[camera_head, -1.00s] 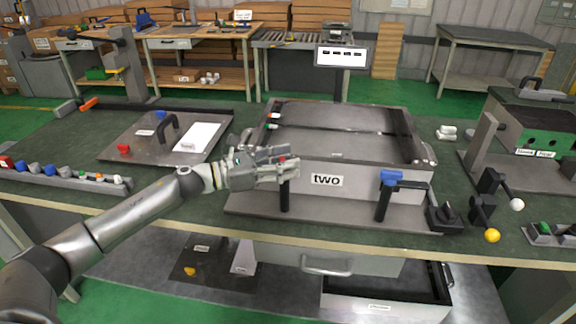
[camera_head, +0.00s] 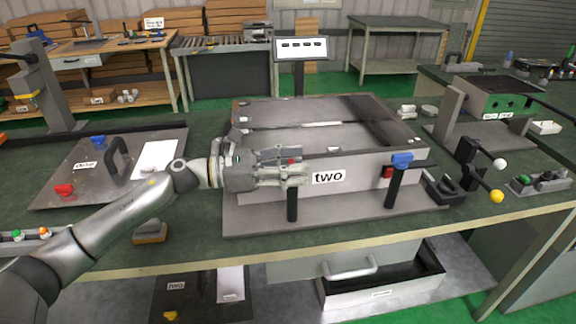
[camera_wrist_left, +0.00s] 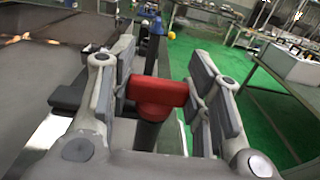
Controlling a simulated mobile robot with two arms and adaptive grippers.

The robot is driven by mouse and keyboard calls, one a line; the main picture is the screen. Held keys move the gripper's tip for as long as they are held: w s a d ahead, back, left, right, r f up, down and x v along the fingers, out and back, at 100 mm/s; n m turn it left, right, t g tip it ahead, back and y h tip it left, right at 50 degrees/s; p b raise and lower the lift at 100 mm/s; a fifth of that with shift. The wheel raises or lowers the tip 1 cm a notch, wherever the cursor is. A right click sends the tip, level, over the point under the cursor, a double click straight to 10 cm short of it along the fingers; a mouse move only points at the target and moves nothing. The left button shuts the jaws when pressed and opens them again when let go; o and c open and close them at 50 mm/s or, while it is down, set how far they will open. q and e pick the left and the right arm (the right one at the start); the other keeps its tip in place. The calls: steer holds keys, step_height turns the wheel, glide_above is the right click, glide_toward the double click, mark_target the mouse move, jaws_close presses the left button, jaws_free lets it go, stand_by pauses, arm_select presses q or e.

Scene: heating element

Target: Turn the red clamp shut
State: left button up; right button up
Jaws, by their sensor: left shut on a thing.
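The red clamp (camera_wrist_left: 158,92) shows in the left wrist view as a red T-shaped handle on a dark post, between the two finger pads. My left gripper (camera_wrist_left: 162,90) is shut on it. In the head view my left gripper (camera_head: 300,174) reaches in from the left to the front of the grey box labelled "two" (camera_head: 365,180). It hides most of the clamp there, and the black post (camera_head: 292,205) stands below the fingers. A blue-handled clamp (camera_head: 402,158) stands on a second black post at the right front. My right gripper is not in view.
A small red block (camera_head: 387,172) is by the blue clamp's post. Black levers with white and yellow knobs (camera_head: 497,196) stand to the right. A plate with a black handle (camera_head: 70,180) lies to the left. An open drawer (camera_head: 350,292) is below the table edge.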

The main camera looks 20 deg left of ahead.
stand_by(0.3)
arm_select(q)
steer(key=o, duration=1.5)
steer(key=shift+a, duration=0.1)
steer(key=shift+s+a, duration=0.2)
steer(key=shift+a, duration=0.15)
steer(key=v, duration=1.1)
